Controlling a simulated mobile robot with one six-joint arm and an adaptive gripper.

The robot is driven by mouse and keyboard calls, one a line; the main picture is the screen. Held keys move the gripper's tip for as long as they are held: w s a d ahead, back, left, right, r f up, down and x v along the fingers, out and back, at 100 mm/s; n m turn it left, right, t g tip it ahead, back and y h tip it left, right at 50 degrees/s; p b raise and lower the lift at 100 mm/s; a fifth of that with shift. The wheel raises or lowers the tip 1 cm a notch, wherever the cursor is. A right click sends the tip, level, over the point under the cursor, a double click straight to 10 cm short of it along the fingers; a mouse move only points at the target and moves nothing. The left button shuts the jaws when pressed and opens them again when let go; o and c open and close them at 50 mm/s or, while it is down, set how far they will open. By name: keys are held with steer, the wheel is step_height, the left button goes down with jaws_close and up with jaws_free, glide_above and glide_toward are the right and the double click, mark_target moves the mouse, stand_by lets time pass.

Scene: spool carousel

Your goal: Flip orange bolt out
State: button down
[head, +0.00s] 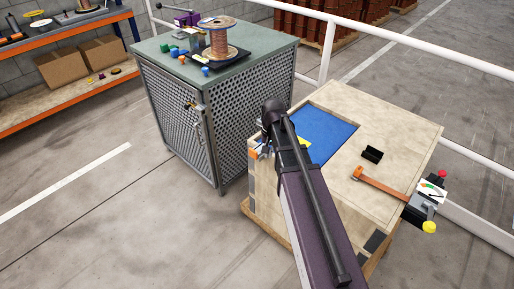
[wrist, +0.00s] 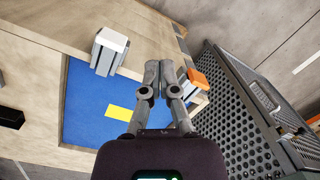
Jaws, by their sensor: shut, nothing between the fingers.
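The orange bolt (wrist: 197,79) shows in the wrist view as an orange cap on a grey body at the edge of the wooden crate (wrist: 60,25). In the head view its orange end (head: 254,154) shows at the crate's left edge, beside my arm. My gripper (wrist: 161,70) is shut and empty, its fingertips just left of the orange cap in the wrist view. A small gap seems to lie between them, but I cannot tell whether they touch. In the head view my arm mostly hides the gripper. A similar white-capped piece (wrist: 110,42) stands at another edge of the blue recess (wrist: 85,95).
The crate top has a yellow patch (wrist: 119,113) in its recess, a black holder (head: 372,154) and an orange bar (head: 382,186). A mesh cabinet (wrist: 235,100) stands close beside the bolt. A copper spool (head: 219,40) stands on the cabinet. White railings run behind.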

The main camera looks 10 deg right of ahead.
mark_target(259, 150)
steer(key=w+d+m, duration=0.2)
steer(key=w+m, duration=0.1)
steer(key=w, duration=0.6)
steer(key=w+d+m+g+y, duration=0.1)
steer(key=w+d+m, duration=0.1)
steer(key=w, duration=0.7)
steer(key=shift+f+m+b, duration=0.3)
steer(key=shift+m+b, duration=0.15)
steer(key=shift+m, duration=0.35)
steer(key=shift+w+a+f, duration=0.1)
steer(key=shift+a+f, duration=0.05)
steer(key=shift+f, duration=0.05)
steer(key=b+x, duration=0.9)
steer(key=shift+a+f+b, duration=0.2)
steer(key=shift+f+b, duration=0.05)
steer(key=shift+b, duration=0.15)
steer(key=shift+a+f, duration=0.1)
steer(key=shift+f, duration=0.1)
steer(key=shift+s+a+r, duration=0.2)
steer(key=shift+s+a, duration=0.7)
steer(key=shift+s, duration=0.05)
steer(key=shift+s+a, duration=0.35)
steer(key=shift+a, duration=0.25)
